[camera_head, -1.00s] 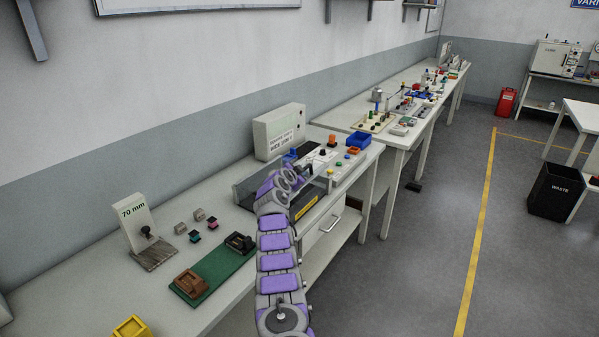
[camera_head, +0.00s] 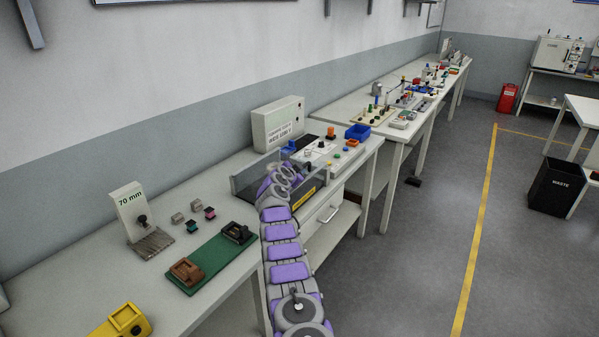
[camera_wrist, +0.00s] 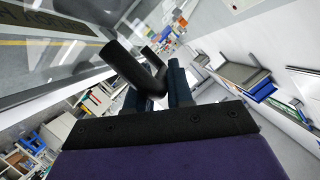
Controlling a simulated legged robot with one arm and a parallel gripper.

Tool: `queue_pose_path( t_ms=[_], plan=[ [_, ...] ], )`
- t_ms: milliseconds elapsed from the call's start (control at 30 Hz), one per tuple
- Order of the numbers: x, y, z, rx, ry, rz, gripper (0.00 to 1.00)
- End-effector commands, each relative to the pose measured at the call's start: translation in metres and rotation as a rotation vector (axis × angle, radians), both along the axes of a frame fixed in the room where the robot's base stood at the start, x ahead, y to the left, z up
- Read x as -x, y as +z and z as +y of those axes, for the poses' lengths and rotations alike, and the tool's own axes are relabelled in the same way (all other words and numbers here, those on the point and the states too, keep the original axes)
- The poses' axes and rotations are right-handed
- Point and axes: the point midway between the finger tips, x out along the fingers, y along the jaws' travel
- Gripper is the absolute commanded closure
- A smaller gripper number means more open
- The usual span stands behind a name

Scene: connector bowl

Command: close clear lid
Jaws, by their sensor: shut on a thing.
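A clear-walled box (camera_head: 244,184) with a yellow label (camera_head: 304,199) on its front sits on the bench. My gripper (camera_head: 284,174) is over the box at the end of my purple and grey arm. In the wrist view my gripper (camera_wrist: 156,86) is shut on a dark round handle (camera_wrist: 128,66). A see-through panel, apparently the clear lid (camera_wrist: 62,62), lies beside the handle at upper left of the wrist view. In the head view my arm hides part of the box, and the lid's exact angle is hard to tell.
A pale unit (camera_head: 278,124) stands behind the box. A panel with coloured buttons (camera_head: 340,155) and a blue bin (camera_head: 358,131) are to its right. A green board (camera_head: 212,262), a 70 mm sign block (camera_head: 131,208) and a yellow block (camera_head: 122,322) are to the left.

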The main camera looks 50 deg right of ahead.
Motion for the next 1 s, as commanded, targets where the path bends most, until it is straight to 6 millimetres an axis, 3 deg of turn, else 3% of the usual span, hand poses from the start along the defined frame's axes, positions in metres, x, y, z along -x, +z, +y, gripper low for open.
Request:
queue_pose_path(
  t_ms=[33,533,567,700,767,1000],
  plan=[
    [-0.003,-0.0072,0.0036,-0.007,0.006,0.005,1.0],
    [-0.0012,-0.0136,0.003,-0.014,0.001,0.011,1.0],
    [-0.0012,-0.0139,0.0031,-0.014,0.001,0.012,0.77],
    [-0.0007,-0.0121,0.0023,-0.012,0.0,0.01,0.63],
    [-0.0003,-0.0114,0.0019,-0.011,0.0,0.01,0.58],
    [0.0017,-0.0082,-0.0006,-0.009,-0.003,0.007,0.58]
  ],
)
